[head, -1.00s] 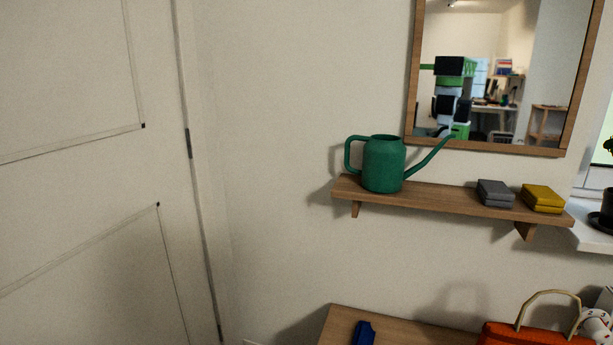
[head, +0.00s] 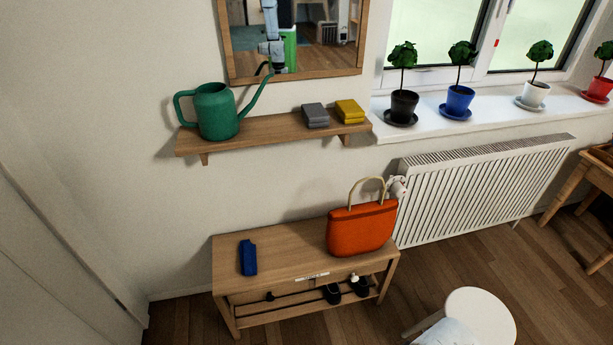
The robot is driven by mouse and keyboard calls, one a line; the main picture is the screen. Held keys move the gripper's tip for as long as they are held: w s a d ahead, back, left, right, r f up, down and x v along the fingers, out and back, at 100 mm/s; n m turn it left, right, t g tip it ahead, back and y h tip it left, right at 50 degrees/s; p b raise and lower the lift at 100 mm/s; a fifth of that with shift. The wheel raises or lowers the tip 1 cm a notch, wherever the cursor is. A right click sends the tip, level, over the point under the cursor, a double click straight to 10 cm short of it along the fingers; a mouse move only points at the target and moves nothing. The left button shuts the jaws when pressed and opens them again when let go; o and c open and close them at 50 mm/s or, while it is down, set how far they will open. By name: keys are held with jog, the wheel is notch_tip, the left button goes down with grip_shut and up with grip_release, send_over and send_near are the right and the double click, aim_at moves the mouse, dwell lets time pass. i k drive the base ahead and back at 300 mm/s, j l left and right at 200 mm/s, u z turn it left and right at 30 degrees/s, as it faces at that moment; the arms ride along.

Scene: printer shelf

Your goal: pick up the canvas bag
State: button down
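An orange bag (head: 361,230) with a pale looped handle stands upright on the right end of a low wooden bench (head: 285,268) in the head view. It is the only bag that I see; its material cannot be told for sure. A small white thing (head: 398,187) shows behind its upper right corner, partly hidden. My gripper is not in direct view. Part of my body shows in the mirror, but no gripper state can be read there.
A blue folded item (head: 248,257) lies on the bench's left side, with shoes (head: 332,293) below. A wall shelf (head: 264,134) above holds a green watering can (head: 217,111). A radiator (head: 480,190) stands right of the bench. A white round stool (head: 481,318) stands in front, on the right.

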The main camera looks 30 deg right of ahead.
aim_at(359, 229)
jog(key=i+j, duration=0.25)
jog(key=i+j+z, duration=0.35)
jog(key=j+z, duration=0.15)
jog(key=j, duration=0.15)
jog(key=i+j+z, duration=0.1)
jog(key=j+z, duration=0.2)
jog(key=i+z, duration=0.4)
jog(key=i, duration=0.1)
